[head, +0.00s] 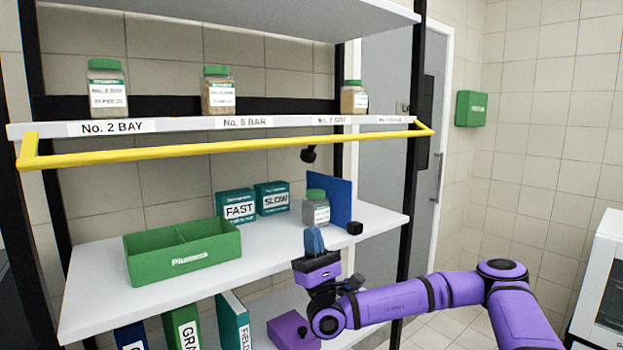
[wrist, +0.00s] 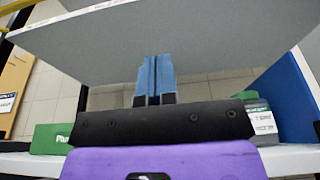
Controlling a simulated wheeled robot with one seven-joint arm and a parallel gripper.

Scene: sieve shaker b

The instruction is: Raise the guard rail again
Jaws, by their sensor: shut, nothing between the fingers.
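The yellow guard rail (head: 230,150) runs along the front of the upper shelf in the head view. Its bar hangs at and just below the shelf's label edge, joined by short arms at both ends. A yellow strip of it may show at the upper left of the wrist view. My gripper (head: 314,240) is shut and empty, with blue fingertips pointing up. It is in front of the middle shelf's right part, below the rail and apart from it. In the wrist view the gripper (wrist: 155,80) points toward the underside of the upper shelf.
The upper shelf (head: 190,124) carries several green-lidded jars. The middle shelf (head: 85,310) holds a green bin (head: 185,252), FAST and SLOW boxes, a jar (head: 316,210) and a blue panel (head: 333,196) close behind my gripper. Binders and a purple box (head: 292,331) are below.

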